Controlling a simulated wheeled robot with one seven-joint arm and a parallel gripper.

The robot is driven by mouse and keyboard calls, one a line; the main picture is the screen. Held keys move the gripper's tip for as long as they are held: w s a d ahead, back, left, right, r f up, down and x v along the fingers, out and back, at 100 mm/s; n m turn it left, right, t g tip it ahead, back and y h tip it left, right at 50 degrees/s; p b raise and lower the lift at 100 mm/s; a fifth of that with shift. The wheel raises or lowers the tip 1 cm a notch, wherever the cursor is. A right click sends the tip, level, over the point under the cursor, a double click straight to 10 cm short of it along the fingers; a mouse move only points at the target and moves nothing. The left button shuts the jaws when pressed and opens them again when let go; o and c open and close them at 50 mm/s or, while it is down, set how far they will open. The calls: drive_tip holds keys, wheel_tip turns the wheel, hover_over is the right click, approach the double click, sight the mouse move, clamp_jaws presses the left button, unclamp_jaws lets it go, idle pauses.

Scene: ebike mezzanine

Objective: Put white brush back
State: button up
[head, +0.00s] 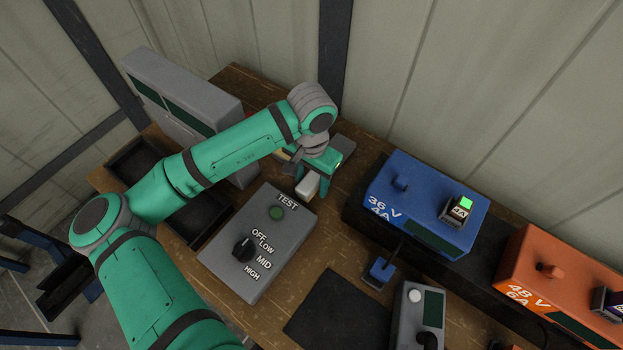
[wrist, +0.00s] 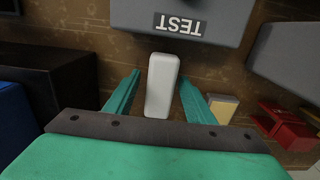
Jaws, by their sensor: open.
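The white brush (head: 307,187) shows in the head view as a small pale block beside the grey box marked TEST. In the wrist view the white brush (wrist: 162,84) is a rounded white bar lying lengthwise between my fingers. My gripper (head: 311,182) is over the wooden bench, just behind the TEST box. In the wrist view my gripper (wrist: 160,78) is open, with one green finger on each side of the brush and a visible gap on both sides. The brush's near end is close to the gripper's dark front edge. Whether it touches the bench is hard to tell.
The TEST box (head: 258,240) with its dial stands in front of my gripper. A blue charger (head: 425,205) and an orange charger (head: 560,285) are to the right. A long grey box (head: 180,100) and a black tray (head: 135,160) are left. A red object (wrist: 288,126) and a cream-yellow block (wrist: 223,108) lie nearby.

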sight(312, 180)
drive_tip(key=shift+r, duration=0.15)
wheel_tip(312, 180, up, 12)
idle(0.4)
idle(0.5)
